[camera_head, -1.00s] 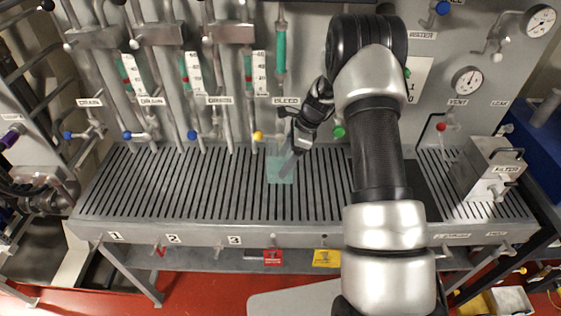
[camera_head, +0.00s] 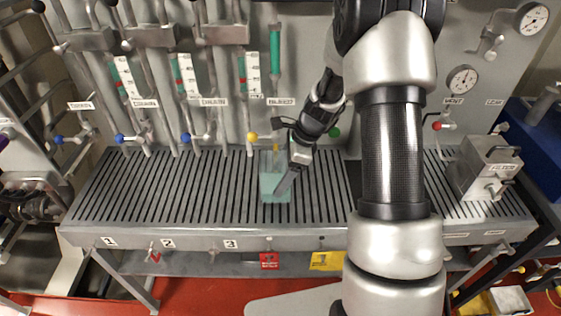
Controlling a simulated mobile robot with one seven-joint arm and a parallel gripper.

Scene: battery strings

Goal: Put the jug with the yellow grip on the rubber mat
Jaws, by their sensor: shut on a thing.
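The jug (camera_head: 274,186) is a clear, green-tinted vessel in the middle of the slatted metal bench. A small yellow patch shows near its top rim, by my gripper. My gripper (camera_head: 284,184) reaches in from the right and is shut on the jug; the exact contact is hard to make out. I cannot tell whether the jug's base touches the slats or is just above them. The rubber mat (camera_head: 353,178) is a dark patch on the bench to the right of the jug, mostly hidden behind my arm.
The slatted bench (camera_head: 150,185) is clear to the left of the jug. Behind it are pipes, sight tubes and coloured valve knobs, with a yellow knob (camera_head: 252,137) close to the jug. A metal filter box (camera_head: 485,168) stands at the right end.

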